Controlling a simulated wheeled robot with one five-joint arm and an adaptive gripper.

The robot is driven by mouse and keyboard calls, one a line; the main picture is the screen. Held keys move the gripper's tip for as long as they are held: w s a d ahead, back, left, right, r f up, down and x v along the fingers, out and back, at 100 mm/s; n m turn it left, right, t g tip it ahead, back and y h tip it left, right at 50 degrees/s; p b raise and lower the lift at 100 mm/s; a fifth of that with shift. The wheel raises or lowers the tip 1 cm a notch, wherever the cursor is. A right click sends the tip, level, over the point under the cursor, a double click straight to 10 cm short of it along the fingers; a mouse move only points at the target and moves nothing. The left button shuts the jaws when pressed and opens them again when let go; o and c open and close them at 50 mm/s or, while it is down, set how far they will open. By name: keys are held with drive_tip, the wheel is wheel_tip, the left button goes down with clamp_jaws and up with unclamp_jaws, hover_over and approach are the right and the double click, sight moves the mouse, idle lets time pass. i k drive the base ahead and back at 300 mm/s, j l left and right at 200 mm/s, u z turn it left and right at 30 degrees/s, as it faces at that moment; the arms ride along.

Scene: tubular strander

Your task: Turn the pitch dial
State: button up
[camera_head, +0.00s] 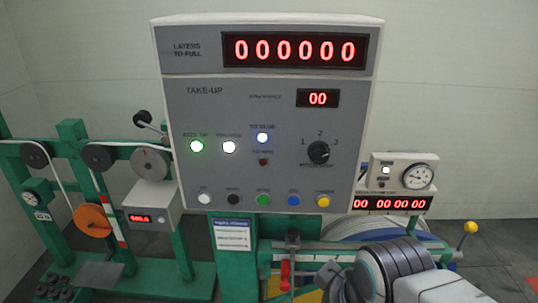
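A black round dial (319,152) sits on the right half of the grey TAKE-UP panel (215,110). The numbers 1, 2 and 3 are set around its upper side, and a small blurred label lies just below it. I take it as the pitch dial; which number it points to is too small to tell. A small red display (318,98) above it reads 00. My gripper is not visible in this view. Nothing covers the dial.
The top display (294,50) reads 000000. Green machine frames stand at left. A gauge box (404,172) and a yellow-knobbed lever (470,227) are at right.

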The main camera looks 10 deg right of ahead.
sight(318, 150)
drive_tip(key=k+z, duration=0.5)
drive_tip(key=k, duration=0.35)
